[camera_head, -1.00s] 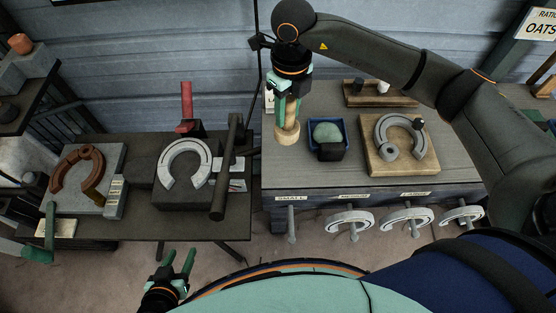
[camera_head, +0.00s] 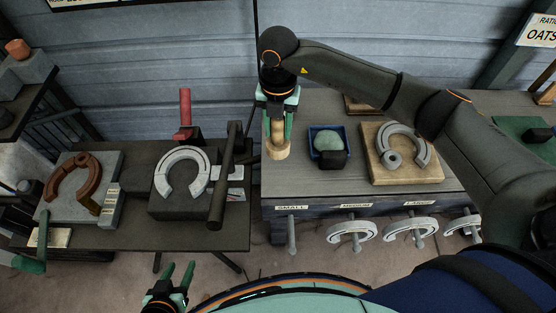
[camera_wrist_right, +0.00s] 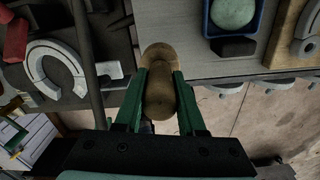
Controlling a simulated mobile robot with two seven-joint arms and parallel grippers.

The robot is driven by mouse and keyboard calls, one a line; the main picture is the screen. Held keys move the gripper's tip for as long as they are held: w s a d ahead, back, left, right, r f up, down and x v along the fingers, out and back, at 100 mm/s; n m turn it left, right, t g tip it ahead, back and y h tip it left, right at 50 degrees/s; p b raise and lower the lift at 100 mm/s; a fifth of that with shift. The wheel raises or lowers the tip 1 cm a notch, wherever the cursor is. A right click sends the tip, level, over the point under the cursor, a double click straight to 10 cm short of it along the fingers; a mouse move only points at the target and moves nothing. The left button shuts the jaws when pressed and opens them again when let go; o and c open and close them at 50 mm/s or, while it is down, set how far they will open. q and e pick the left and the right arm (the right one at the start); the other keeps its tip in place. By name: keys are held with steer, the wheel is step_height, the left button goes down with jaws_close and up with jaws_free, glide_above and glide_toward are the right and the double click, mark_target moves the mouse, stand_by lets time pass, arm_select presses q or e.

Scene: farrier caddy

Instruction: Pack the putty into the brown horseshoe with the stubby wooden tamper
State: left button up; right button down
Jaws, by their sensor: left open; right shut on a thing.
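My right gripper (camera_head: 277,122) is shut on the stubby wooden tamper (camera_head: 277,150), which points down near the left edge of the right bench. In the right wrist view the tamper (camera_wrist_right: 159,92) sits between the green fingers. I cannot tell whether its foot touches the bench. The pale green putty (camera_head: 328,141) lies in a blue tray (camera_head: 312,150) on the right bench. The brown horseshoe (camera_head: 60,181) lies on a grey block at the far left. My left gripper (camera_head: 179,275) is open and empty in front of the left table.
A grey horseshoe (camera_head: 162,177) sits on a dark block on the left table, with a dark bar (camera_head: 221,190) beside it. Another grey horseshoe (camera_head: 427,150) lies on a wooden board on the right bench. Horseshoes hang along the bench front. A gap separates the two tables.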

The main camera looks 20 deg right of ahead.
mark_target(278, 151)
step_height(278, 151, down, 9)
steer(key=shift+s+r, duration=0.1)
steer(key=shift+r, duration=0.1)
steer(key=c, duration=0.5)
jaws_free()
steer(key=shift+f, duration=0.15)
steer(key=r, duration=1.2)
steer(key=shift+w+a+r+b, duration=0.15)
steer(key=shift+w+r+b, duration=0.05)
steer(key=shift+r+b, duration=0.1)
